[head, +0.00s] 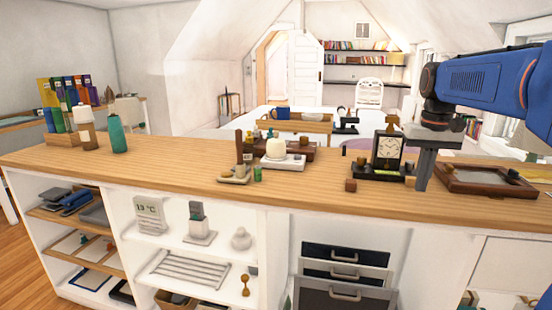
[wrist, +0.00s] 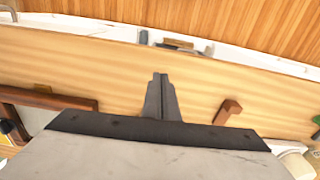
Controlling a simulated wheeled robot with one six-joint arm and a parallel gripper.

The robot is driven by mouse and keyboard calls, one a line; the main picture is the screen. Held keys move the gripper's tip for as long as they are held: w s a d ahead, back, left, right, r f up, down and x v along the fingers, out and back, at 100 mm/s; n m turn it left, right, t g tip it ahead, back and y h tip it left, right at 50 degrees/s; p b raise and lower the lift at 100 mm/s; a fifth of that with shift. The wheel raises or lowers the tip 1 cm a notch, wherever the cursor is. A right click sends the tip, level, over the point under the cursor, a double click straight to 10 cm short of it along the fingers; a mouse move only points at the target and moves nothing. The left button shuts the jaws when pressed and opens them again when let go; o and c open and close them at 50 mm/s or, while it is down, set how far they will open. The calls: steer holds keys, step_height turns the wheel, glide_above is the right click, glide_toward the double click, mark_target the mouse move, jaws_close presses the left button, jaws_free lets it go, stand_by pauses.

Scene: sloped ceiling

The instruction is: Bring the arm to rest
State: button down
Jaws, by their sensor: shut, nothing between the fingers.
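My blue and dark arm reaches in from the right in the head view. My gripper (head: 422,186) points down over the wooden counter (head: 290,195), just right of the black clock. In the wrist view my gripper (wrist: 160,78) shows its two fingers together, shut and empty, above the bare wood of the counter (wrist: 80,55). Whether the fingertips touch the wood cannot be told.
The clock (head: 390,150) on its dark base stands close left of my gripper. A dark framed tray (head: 487,181) lies close right. A small wooden block (head: 351,185) sits near the front edge.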

steer(key=s+a+f+n+t, duration=0.1)
steer(key=s+a+f+t, duration=0.1)
steer(key=s+a+f, duration=0.4)
steer(key=s+a+f+n+t, duration=0.1)
steer(key=s+a+f, duration=0.5)
steer(key=s+f, duration=0.6)
steer(key=s+t, duration=0.1)
steer(key=s, duration=0.5)
steer(key=shift+a+n, duration=0.25)
steer(key=shift+n, duration=0.15)
steer(key=shift+r, duration=0.1)
